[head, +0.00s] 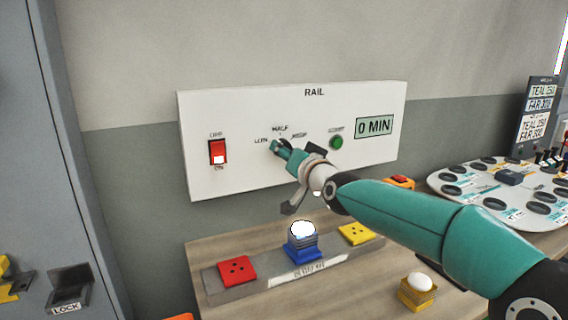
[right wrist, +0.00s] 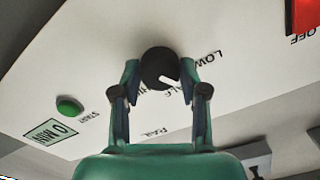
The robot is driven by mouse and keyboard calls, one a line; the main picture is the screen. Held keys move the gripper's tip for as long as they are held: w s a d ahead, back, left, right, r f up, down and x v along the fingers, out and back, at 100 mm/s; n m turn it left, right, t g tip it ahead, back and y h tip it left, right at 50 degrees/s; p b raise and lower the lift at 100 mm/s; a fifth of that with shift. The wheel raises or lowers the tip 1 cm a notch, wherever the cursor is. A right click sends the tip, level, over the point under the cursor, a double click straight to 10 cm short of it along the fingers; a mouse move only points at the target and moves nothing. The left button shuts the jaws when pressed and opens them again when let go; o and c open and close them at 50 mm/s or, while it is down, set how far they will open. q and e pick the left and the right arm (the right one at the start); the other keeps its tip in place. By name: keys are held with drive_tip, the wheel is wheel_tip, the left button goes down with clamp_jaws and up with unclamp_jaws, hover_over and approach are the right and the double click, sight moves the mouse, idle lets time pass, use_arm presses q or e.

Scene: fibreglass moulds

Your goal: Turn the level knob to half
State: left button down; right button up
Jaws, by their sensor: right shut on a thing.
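The level knob (right wrist: 156,66) is a dark round knob on the white RAIL panel (head: 225,112). In the right wrist view, its white pointer mark faces the lettering on the LOW and HALF side; I cannot tell exactly which mark it lines up with. My right gripper (right wrist: 159,75) is shut on the knob, with one teal finger on each side. In the head view my right gripper (head: 281,148) reaches the panel just below the HALF label (head: 280,128) and mostly hides the knob. My left gripper is not in view.
The panel also carries a red switch (head: 218,152), a green START button (head: 336,142) and a display (head: 374,126) reading 0 MIN. Below, a wooden bench (head: 340,295) holds red, blue and yellow blocks. A board with several dark ovals (head: 451,190) lies to the right.

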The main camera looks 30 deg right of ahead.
drive_tip(key=shift+d+r+m+b, duration=0.1)
drive_tip(key=shift+m+b, duration=0.9)
drive_tip(key=shift+m, duration=1.9)
drive_tip(key=o, duration=1.1)
drive_tip(key=shift+o, duration=0.2)
